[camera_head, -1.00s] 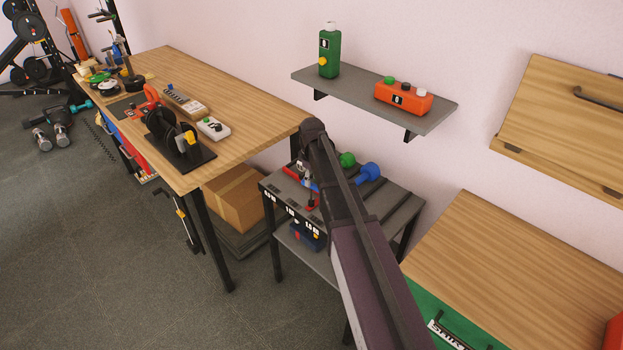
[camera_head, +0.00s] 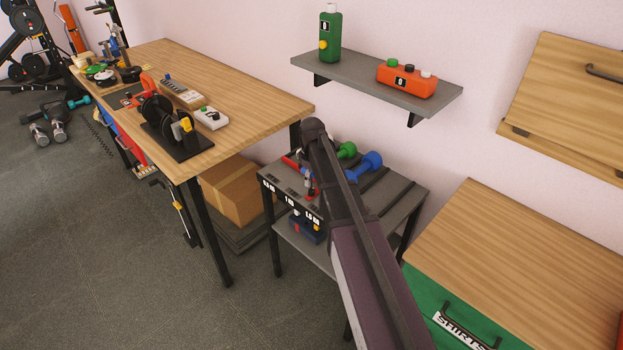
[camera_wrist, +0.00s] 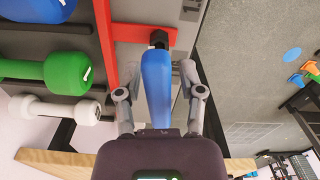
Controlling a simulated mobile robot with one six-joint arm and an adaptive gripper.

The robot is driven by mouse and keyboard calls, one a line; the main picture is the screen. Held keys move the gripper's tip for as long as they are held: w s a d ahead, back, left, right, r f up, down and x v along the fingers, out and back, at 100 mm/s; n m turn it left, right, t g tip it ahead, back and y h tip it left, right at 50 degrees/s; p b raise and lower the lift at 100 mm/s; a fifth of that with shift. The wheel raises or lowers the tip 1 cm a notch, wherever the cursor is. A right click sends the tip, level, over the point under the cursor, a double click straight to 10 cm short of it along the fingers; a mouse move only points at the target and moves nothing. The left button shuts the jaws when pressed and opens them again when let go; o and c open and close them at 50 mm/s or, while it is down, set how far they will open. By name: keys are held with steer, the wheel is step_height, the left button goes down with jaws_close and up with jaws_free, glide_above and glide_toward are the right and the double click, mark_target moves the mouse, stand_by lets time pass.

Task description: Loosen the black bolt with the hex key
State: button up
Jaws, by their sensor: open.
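In the wrist view my gripper (camera_wrist: 160,80) is open, with one finger on each side of a long blue object (camera_wrist: 157,85). The object has a black end (camera_wrist: 158,39) beside a red bar (camera_wrist: 142,33). I cannot tell for sure whether the blue object is the hex key's handle, or whether the black end is the bolt. In the head view my gripper (camera_head: 307,182) is low over the small grey rack (camera_head: 400,195), partly hidden behind my arm. I cannot make out the black bolt with certainty.
Green (camera_head: 346,150) and blue (camera_head: 366,165) dumbbells lie on the rack close to my gripper; a white dumbbell (camera_wrist: 55,109) shows in the wrist view. A wooden bench (camera_head: 240,100) stands left, a wall shelf (camera_head: 430,98) above, and a wooden-topped cabinet (camera_head: 530,250) right.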

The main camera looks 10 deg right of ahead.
jaws_close()
steer(key=n, duration=1.2)
steer(key=shift+w+n, duration=0.1)
steer(key=shift+n, duration=2.5)
